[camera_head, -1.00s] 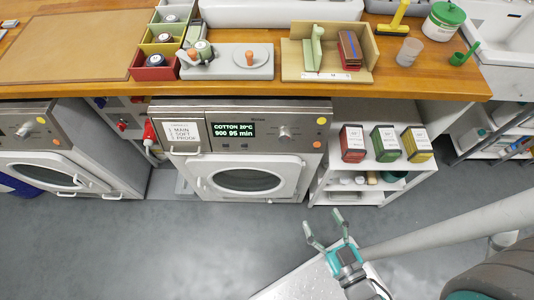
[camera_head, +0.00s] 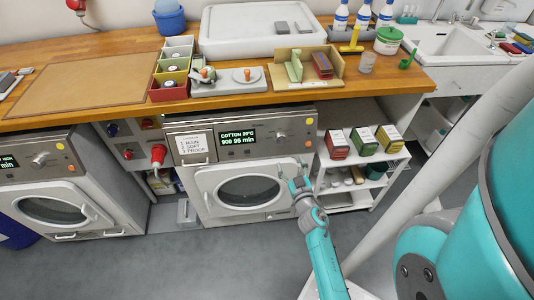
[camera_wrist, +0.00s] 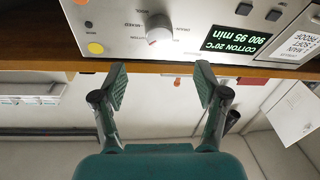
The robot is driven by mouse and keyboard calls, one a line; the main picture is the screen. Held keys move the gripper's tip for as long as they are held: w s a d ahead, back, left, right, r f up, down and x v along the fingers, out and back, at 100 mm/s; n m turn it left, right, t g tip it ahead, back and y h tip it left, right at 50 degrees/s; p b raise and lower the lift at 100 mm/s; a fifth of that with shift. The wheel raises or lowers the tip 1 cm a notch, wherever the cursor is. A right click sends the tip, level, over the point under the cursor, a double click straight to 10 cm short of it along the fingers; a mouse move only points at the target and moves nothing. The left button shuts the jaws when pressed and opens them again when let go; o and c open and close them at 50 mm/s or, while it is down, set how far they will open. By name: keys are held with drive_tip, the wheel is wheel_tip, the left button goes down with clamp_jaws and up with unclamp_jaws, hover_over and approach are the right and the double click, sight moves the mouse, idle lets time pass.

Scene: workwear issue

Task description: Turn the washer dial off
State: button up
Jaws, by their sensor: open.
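The middle washer (camera_head: 240,175) has a grey panel with a lit display (camera_head: 237,138) reading COTTON 20°C, 900, 95 min. Its round dial (camera_head: 281,134) sits right of the display. In the wrist view the panel is upside down, with the dial (camera_wrist: 158,30) near the top centre. My gripper (camera_head: 291,164) is open and empty in front of the washer, below the dial in the head view. In the wrist view its fingertips (camera_wrist: 160,80) are spread on either side of the dial's line, apart from it.
A second washer (camera_head: 55,190) with its own dial stands at the left. A shelf (camera_head: 360,190) with red, green and yellow boxes stands right of the middle washer. The wooden counter (camera_head: 130,113) overhangs above the panel. Grey floor lies clear in front.

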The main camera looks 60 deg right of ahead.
sight(282, 141)
drive_tip(key=x, duration=1.1)
drive_tip(key=shift+d, duration=0.15)
drive_tip(key=c, duration=1.2)
drive_tip(key=shift+o, duration=0.2)
drive_tip(key=shift+r+n, duration=0.1)
drive_tip(key=shift+n, duration=0.6)
drive_tip(key=shift+s+d+n+t+y, duration=0.15)
drive_tip(key=shift+n+y, duration=0.3)
drive_tip(key=shift+n, duration=0.75)
drive_tip(key=shift+w+n+t+y, duration=0.15)
drive_tip(key=shift+n+y, duration=0.3)
drive_tip(key=shift+n, duration=0.75)
drive_tip(key=shift+r+n+y, duration=0.15)
drive_tip(key=shift+n+y, duration=0.65)
drive_tip(key=shift+n, duration=1.2)
